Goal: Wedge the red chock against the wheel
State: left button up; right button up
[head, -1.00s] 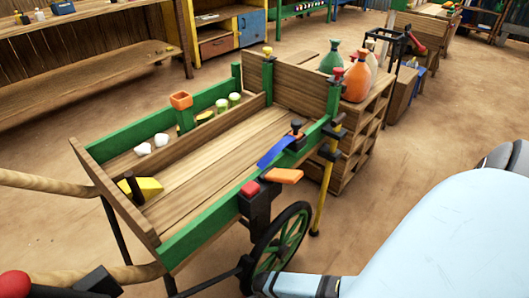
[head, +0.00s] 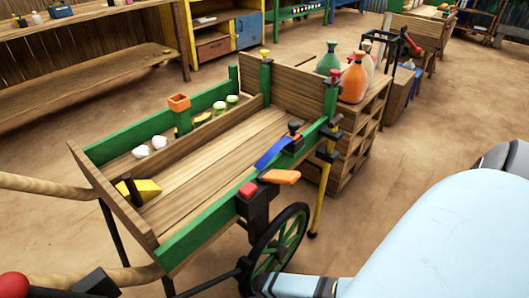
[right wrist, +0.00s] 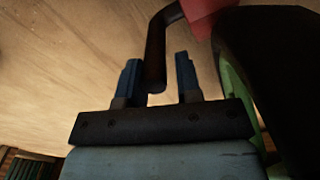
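The cart's spoked wheel (head: 279,250) has a dark rim and green spokes in the head view. Its dark rim and a strip of green fill the right side of the right wrist view (right wrist: 268,60). A red block (right wrist: 208,14), which looks like the chock, shows at the top there beside the wheel, partly cut off. A bent dark handle (right wrist: 155,50) comes down from it. My right gripper (right wrist: 158,72) is open, its two blue fingers on either side of the handle's end with gaps showing. Touch between block and wheel cannot be told. My left gripper is not in view.
The wooden cart (head: 190,245) with green rails stands in the middle. A yellow prop leg (head: 321,195) and an orange paddle (head: 281,177) are near the wheel. A crate shelf (head: 350,150) with bottles stands behind. Brown floor (head: 440,120) is clear at right.

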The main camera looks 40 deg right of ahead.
jog(key=o, duration=0.3)
jog(key=shift+w+d, duration=0.5)
jog(key=shift+w, duration=0.05)
pick_arm(q)
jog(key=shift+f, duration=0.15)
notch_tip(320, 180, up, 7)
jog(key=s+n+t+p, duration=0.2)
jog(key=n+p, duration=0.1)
jog(key=p, duration=0.5)
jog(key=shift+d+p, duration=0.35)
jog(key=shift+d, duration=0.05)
pick_arm(e)
notch_tip(320, 180, up, 14)
jog(key=a, duration=0.1)
jog(key=shift+s, duration=0.3)
